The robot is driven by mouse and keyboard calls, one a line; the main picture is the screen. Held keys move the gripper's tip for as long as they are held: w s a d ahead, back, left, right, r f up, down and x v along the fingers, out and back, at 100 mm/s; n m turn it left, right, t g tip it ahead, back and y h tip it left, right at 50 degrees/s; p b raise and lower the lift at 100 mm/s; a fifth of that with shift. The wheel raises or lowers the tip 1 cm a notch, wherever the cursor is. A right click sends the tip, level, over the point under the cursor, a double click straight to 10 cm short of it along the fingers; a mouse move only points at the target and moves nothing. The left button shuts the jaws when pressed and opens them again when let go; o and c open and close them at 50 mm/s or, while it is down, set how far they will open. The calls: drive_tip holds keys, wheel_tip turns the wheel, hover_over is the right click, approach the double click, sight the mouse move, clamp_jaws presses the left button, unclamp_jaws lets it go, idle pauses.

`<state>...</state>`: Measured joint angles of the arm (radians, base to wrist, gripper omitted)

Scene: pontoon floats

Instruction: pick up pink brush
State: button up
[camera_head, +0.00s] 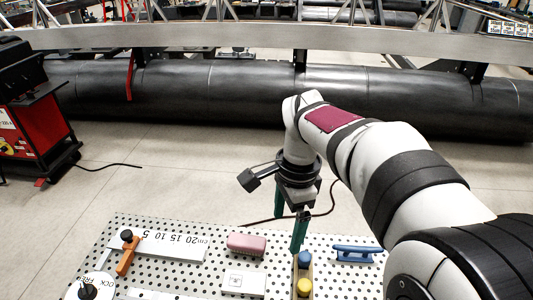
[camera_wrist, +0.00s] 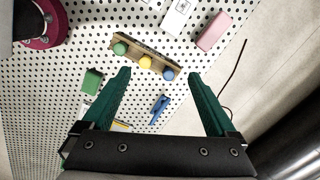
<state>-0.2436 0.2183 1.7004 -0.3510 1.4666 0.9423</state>
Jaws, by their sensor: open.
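The pink brush (camera_head: 246,243) is a rounded pink block lying on the white perforated table, left of my gripper in the head view. In the wrist view the pink brush (camera_wrist: 213,31) lies at the upper right, beyond the fingertips. My gripper (camera_head: 288,232) has two green fingers pointing down over the table. In the wrist view my gripper (camera_wrist: 159,76) is open with nothing between its fingers, and it is apart from the brush.
A wooden strip with coloured knobs (camera_wrist: 130,49) lies close to the fingertips. A blue handled piece (camera_head: 357,253) lies to the right. A white block (camera_head: 243,283) lies near the brush. A ruler with an orange slider (camera_head: 127,257) is at the left. A green block (camera_wrist: 92,81) shows in the wrist view.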

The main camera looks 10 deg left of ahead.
drive_tip(key=w+a+f+m, duration=0.2)
drive_tip(key=w+a+f, duration=0.1)
drive_tip(key=w+a, duration=0.25)
drive_tip(key=m, duration=0.4)
hover_over(246, 240)
wheel_tip(246, 240, down, 5)
drive_tip(key=shift+h, duration=0.4)
wheel_tip(246, 240, down, 16)
clamp_jaws()
drive_tip(key=shift+r, duration=0.1)
wheel_tip(246, 240, up, 4)
drive_tip(key=shift+w+d+r, duration=0.1)
drive_tip(key=shift+d+r, duration=0.05)
drive_tip(key=s+d+r, duration=0.1)
drive_tip(key=d+r, duration=0.5)
drive_tip(key=d, duration=0.5)
drive_tip(key=shift+s+d+r, duration=0.2)
drive_tip(key=shift+r, duration=0.1)
